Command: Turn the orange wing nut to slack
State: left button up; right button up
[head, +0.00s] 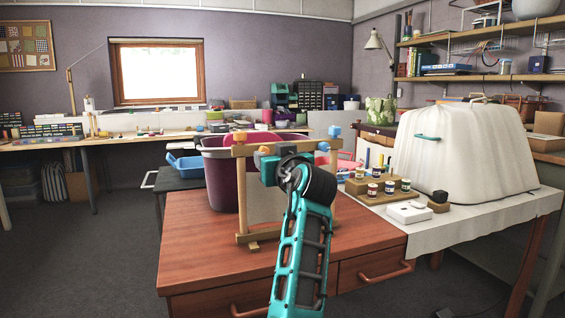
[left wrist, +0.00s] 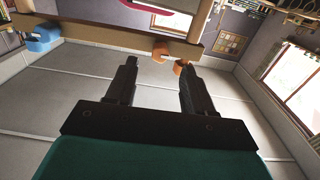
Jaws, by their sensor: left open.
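A wooden frame (head: 243,190) stands on the reddish wooden table. An orange wing nut (head: 240,137) sits at the left end of its top bar, and a blue wing nut (head: 335,131) at the right end. In the left wrist view the orange nut (left wrist: 160,49) shows just beyond my fingertips, one wing between them and one beside the right fingertip. The blue nut (left wrist: 40,38) is far left there. My left gripper (left wrist: 156,62) is open and empty; I cannot tell whether it touches the nut. In the head view my teal arm covers part of the frame. My right gripper is out of view.
A purple bin (head: 222,175) stands right behind the frame. To the right are a wooden rack of spools (head: 378,190), a white box (head: 409,212) and a large white covered shape (head: 465,150). The table's front left (head: 200,245) is clear.

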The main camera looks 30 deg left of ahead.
pick_arm(q)
jog(key=v, duration=0.7)
jog(key=shift+s+d+p, duration=0.15)
jog(key=shift+d+p, duration=0.05)
jog(key=shift+p, duration=0.1)
